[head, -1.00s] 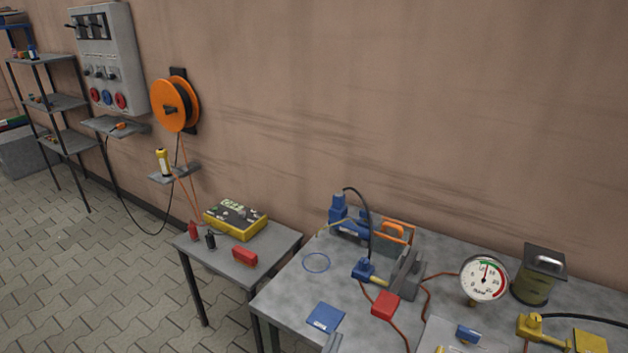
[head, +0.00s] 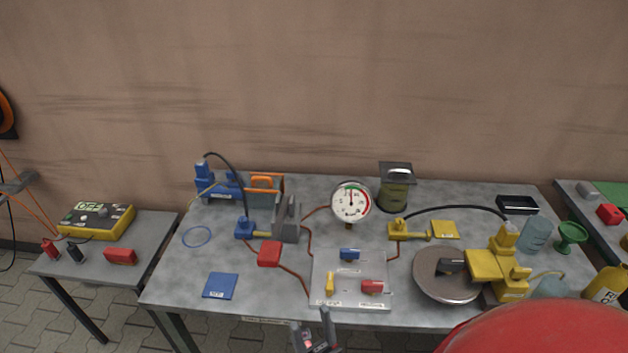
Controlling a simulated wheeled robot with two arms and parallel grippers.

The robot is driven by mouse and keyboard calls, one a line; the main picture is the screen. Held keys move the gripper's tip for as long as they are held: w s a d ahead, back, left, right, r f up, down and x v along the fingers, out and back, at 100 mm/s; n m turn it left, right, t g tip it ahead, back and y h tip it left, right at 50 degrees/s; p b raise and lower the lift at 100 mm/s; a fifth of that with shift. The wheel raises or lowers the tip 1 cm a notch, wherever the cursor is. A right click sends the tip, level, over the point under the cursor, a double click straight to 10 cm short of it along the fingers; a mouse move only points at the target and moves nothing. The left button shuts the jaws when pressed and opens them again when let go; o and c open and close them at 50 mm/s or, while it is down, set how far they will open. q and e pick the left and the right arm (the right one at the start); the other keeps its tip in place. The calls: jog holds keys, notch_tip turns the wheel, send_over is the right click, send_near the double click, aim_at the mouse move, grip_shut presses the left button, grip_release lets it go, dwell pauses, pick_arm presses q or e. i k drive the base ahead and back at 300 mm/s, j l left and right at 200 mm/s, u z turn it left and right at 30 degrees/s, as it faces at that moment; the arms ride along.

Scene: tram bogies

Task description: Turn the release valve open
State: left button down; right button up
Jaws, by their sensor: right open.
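A pale valve board (head: 350,285) lies near the front middle of the grey table. It carries a blue handle (head: 349,254) at the back, a yellow handle (head: 329,284) at front left and a red handle (head: 372,287) at front right. The labels are too small to read, so I cannot tell which is the release valve. A round pressure gauge (head: 350,202) stands behind the board, its needle pointing about upward. My right gripper (head: 312,323) is open and empty at the table's front edge, just below and left of the board, apart from the handles. My left gripper is not in view.
A red block (head: 269,253) and grey device (head: 287,218) stand left of the board. A round plate (head: 446,274) with a yellow tool (head: 487,268) is on the right. A blue card (head: 220,286) lies at front left with free tabletop around it.

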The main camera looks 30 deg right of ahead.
aim_at(371, 288)
jog(key=z, duration=1.7)
jog(key=j, duration=0.4)
jog(key=k+z, duration=0.05)
